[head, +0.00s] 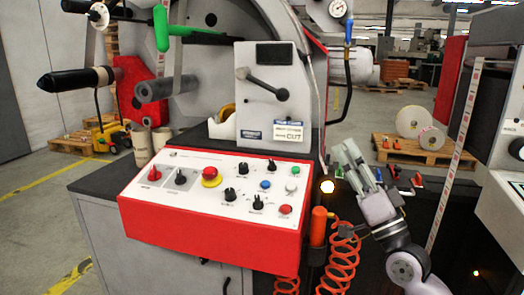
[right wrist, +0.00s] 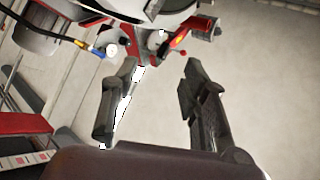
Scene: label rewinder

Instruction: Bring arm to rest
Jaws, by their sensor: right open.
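My right gripper (head: 352,157) shows in the head view at the right of the machine, pointing up and left beside the red-fronted control panel. Its two fingers also show in the right wrist view (right wrist: 162,95), spread apart with nothing between them. It looks clear of the machine, though the exact gap cannot be told. My left gripper is in neither view.
The label rewinder's control panel (head: 213,222) carries knobs and an emergency stop (head: 211,177). A black lever (head: 263,84) sits above it. Orange coiled hoses (head: 338,262) hang beside my right arm. Label rolls (head: 414,122) lie on a pallet behind.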

